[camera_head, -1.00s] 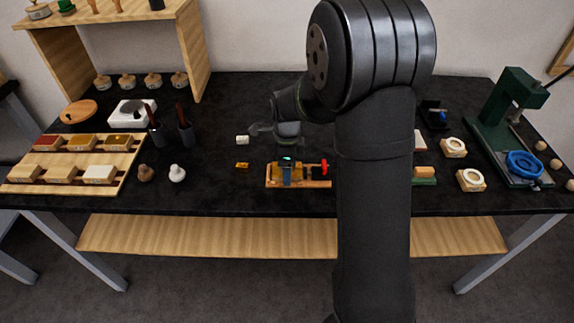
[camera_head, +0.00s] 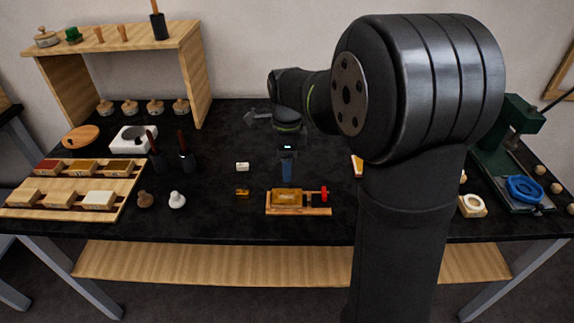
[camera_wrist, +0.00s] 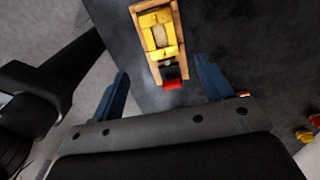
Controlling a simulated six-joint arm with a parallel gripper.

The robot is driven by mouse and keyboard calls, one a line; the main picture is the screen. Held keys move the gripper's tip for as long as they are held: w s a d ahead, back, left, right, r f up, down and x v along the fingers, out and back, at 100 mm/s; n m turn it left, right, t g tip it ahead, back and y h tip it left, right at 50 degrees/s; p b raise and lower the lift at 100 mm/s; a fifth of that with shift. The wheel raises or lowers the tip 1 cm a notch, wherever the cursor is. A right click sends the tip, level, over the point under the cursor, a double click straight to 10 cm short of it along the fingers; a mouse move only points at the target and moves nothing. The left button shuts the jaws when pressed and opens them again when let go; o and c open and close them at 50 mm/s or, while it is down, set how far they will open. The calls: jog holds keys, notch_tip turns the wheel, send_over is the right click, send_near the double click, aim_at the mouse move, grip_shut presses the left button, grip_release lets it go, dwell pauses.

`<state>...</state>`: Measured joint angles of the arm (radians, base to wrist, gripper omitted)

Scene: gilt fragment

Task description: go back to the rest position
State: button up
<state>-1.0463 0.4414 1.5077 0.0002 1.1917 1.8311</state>
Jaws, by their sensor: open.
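My gripper (camera_head: 287,170) hangs over the middle of the black table, behind a wooden fixture (camera_head: 300,211) that holds a gilt amber block (camera_head: 286,198) and has a red knob (camera_head: 324,194) at its right end. In the wrist view the blue fingers of my gripper (camera_wrist: 163,85) are wide apart with nothing between them. The fixture (camera_wrist: 177,42) lies beyond the fingers there, with its red end (camera_wrist: 173,84) nearest. My gripper is apart from the fixture and above the table.
A small gold piece (camera_head: 242,193) and a white piece (camera_head: 242,167) lie left of the fixture. A tray of blocks (camera_head: 128,186) and a shelf (camera_head: 190,60) stand at left. A green press (camera_head: 512,125) stands at right. My arm hides part of the right side.

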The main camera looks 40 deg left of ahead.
aim_at(287, 197)
jog(key=shift+f, duration=0.1)
notch_tip(287, 197, down, 12)
jog(key=shift+r, duration=1.85)
jog(key=shift+f, duration=0.1)
